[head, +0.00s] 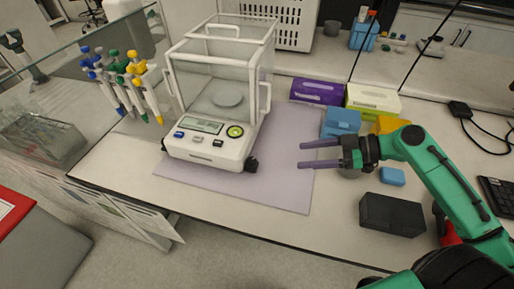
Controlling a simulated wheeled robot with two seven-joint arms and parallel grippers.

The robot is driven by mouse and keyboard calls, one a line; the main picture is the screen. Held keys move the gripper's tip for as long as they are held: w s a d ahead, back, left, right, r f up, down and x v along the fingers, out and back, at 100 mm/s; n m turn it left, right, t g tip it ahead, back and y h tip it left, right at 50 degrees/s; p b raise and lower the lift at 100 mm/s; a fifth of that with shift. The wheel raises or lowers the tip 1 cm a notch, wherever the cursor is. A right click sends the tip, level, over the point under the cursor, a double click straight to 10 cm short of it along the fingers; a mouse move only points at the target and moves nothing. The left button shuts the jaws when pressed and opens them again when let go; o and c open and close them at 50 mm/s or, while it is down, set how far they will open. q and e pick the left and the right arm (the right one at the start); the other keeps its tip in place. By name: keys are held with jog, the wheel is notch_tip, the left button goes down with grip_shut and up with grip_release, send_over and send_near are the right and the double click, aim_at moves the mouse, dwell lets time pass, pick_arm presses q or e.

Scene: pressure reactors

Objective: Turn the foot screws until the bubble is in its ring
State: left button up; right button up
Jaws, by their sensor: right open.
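A white balance (210,150) with a clear glass draft shield stands on a pale purple mat (285,195). A round green level (235,131) sits on its front panel, right of the display; where its bubble lies is too small to tell. A black foot screw (252,165) shows under the front right corner. Part of another dark foot (164,146) shows at the front left. My right gripper (304,155) is open and empty, to the right of the balance and apart from it, fingers pointing left towards it. My left gripper is not in view.
Purple (317,91) and green (373,99) boxes stand behind the mat. Blue containers (341,122), a black box (392,214) and a small blue block (392,176) lie around my right arm. Pipettes (122,80) hang at left. The mat's front right is clear.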

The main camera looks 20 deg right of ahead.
send_near(256, 160)
jog(key=shift+s+a+f, duration=0.1)
jog(key=shift+s+a, duration=0.05)
jog(key=shift+s, duration=0.2)
jog(key=x, duration=0.2)
jog(key=p+x, duration=0.1)
jog(key=x, duration=0.4)
jog(key=shift+w+a, duration=0.1)
jog(key=shift+w, duration=0.3)
jog(key=shift+w+a+f, duration=0.15)
jog(key=shift+a+f, duration=0.15)
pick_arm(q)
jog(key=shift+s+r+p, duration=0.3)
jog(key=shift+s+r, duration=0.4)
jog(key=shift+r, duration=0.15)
pick_arm(e)
grip_shut()
